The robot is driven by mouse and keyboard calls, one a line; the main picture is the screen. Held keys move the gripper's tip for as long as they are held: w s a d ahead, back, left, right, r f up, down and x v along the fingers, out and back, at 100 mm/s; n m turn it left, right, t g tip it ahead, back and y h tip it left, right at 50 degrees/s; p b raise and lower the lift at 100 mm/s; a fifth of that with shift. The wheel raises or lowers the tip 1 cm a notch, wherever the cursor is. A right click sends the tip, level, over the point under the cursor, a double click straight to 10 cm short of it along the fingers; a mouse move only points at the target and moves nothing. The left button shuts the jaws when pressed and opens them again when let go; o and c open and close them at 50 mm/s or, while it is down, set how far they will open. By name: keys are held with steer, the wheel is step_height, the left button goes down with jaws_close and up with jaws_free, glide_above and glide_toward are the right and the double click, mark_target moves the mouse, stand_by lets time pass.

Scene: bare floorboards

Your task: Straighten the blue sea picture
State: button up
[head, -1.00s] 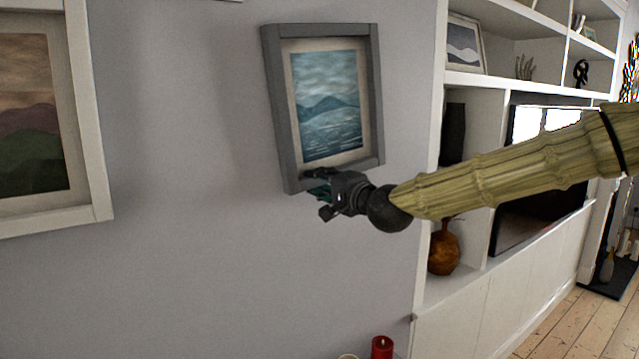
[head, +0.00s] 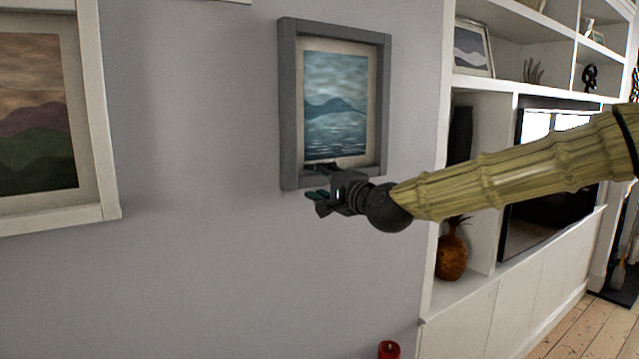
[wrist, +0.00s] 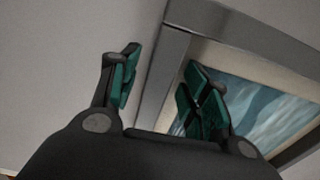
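The blue sea picture (head: 335,105) hangs on the grey wall in a grey frame, showing blue hills over water. It looks about level in the head view. My gripper (head: 316,182) is at its bottom bar, left of the middle, with one finger above the bar and one below. In the wrist view the fingers of my gripper (wrist: 162,62) are apart, with a grey frame bar between them and visible gaps beside the pads. Part of the blue sea picture (wrist: 255,100) shows behind the right finger. Contact with the frame cannot be told.
A white-framed hill picture (head: 35,120) hangs at the left. A red candle (head: 388,350) is low below. The wall under the picture is clear.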

steer(key=v, duration=1.2)
stand_by(0.4)
